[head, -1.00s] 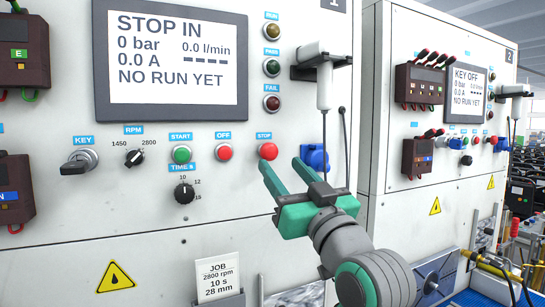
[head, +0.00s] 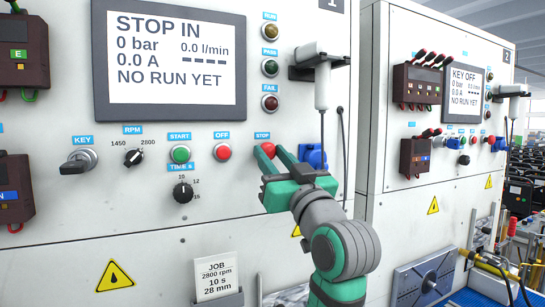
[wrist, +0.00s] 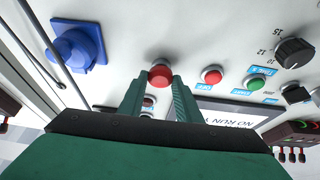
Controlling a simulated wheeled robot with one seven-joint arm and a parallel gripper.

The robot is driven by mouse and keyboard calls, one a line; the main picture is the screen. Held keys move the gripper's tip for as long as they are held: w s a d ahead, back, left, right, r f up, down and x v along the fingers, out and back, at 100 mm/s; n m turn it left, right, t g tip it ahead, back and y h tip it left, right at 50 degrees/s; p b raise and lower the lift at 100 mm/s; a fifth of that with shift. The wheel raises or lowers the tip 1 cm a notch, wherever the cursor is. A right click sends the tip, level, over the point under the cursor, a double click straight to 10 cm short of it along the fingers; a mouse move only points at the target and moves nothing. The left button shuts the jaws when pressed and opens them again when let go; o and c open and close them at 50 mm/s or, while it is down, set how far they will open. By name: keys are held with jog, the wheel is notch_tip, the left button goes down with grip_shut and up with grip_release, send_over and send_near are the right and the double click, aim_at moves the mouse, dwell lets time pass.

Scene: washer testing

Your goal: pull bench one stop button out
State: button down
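Bench one's red STOP button (head: 267,150) sits on the white panel, right of the red OFF button, under its STOP label. In the wrist view the STOP button (wrist: 161,73) shows at the tips of my green fingers. My gripper (head: 273,157) reaches the panel there, with one finger on each side of the button. In the wrist view my gripper (wrist: 158,82) looks open, with narrow gaps beside the button. Bench one's screen (head: 174,52) reads STOP IN, 0 bar, NO RUN YET.
The OFF button (head: 223,152), START button (head: 181,154) and key switch (head: 80,160) are to the left. A blue socket (head: 314,156) is close on the right. A white cylinder with a cable (head: 322,85) hangs above my gripper. Bench two (head: 430,180) stands further right.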

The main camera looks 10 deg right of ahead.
jog(key=shift+s+d, duration=0.15)
jog(key=shift+s, duration=0.4)
jog(key=c, duration=1.3)
grip_release()
jog(key=v, duration=1.1)
jog(key=shift+w, duration=0.2)
